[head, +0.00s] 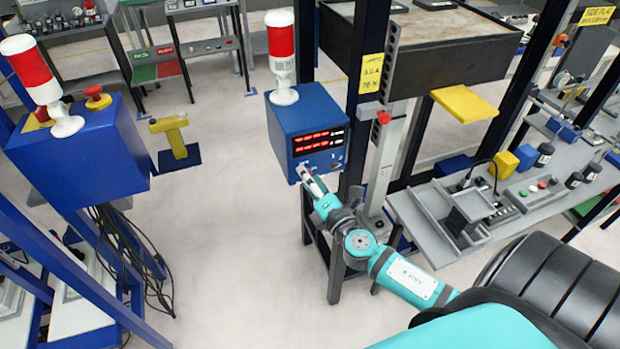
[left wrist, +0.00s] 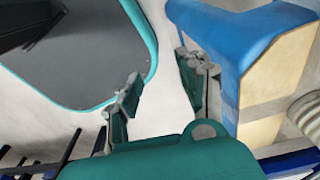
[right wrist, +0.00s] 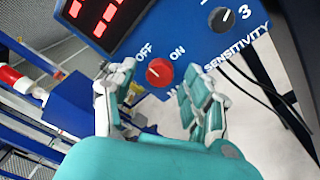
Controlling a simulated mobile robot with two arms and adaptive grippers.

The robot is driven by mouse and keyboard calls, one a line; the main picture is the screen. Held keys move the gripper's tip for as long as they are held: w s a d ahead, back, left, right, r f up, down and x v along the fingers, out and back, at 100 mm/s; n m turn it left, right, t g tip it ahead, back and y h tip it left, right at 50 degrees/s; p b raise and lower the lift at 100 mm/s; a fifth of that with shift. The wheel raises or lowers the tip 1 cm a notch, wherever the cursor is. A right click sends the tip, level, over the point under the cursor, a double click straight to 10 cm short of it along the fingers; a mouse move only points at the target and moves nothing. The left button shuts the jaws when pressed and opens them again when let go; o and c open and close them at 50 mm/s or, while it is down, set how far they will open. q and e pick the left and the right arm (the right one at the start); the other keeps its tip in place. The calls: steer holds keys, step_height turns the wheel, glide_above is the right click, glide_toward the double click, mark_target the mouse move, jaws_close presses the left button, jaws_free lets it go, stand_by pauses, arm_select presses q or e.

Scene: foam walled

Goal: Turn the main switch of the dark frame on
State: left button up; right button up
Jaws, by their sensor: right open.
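The dark frame (head: 354,130) carries a blue control box (head: 306,117) with red digits and a red-and-white lamp on top. In the right wrist view the main switch (right wrist: 159,72) is a red round knob between the words OFF and ON; I cannot tell which way it is turned. My right gripper (head: 304,172) is at the lower front of that box. In its wrist view the right gripper (right wrist: 158,86) is open, its fingers apart on either side below the knob, not visibly touching it. My left gripper (left wrist: 158,85) is open and empty, seen only in its own wrist view.
A black sensitivity knob (right wrist: 221,20) sits right of the switch. A similar blue box (head: 80,155) with a lamp and red button stands at the left. A grey workbench (head: 425,225) with fixtures is at the right. A yellow-handled thing (head: 170,128) stands on the floor.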

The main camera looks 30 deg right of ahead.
jaws_close()
steer(key=shift+a+f+m+t+h+b, duration=0.15)
steer(key=shift+m+h+b, duration=0.65)
steer(key=shift+m, duration=2.4)
steer(key=shift+d+r+m+t+h+b, duration=0.15)
steer(key=shift+m+b, duration=1.25)
steer(key=shift+m, duration=1.8)
steer(key=shift+a+f+m+t+h+b, duration=0.3)
steer(key=shift+m+b, duration=0.8)
steer(key=shift+m, duration=2.1)
steer(key=shift+d+r+m, duration=0.15)
steer(key=shift+m, duration=0.15)
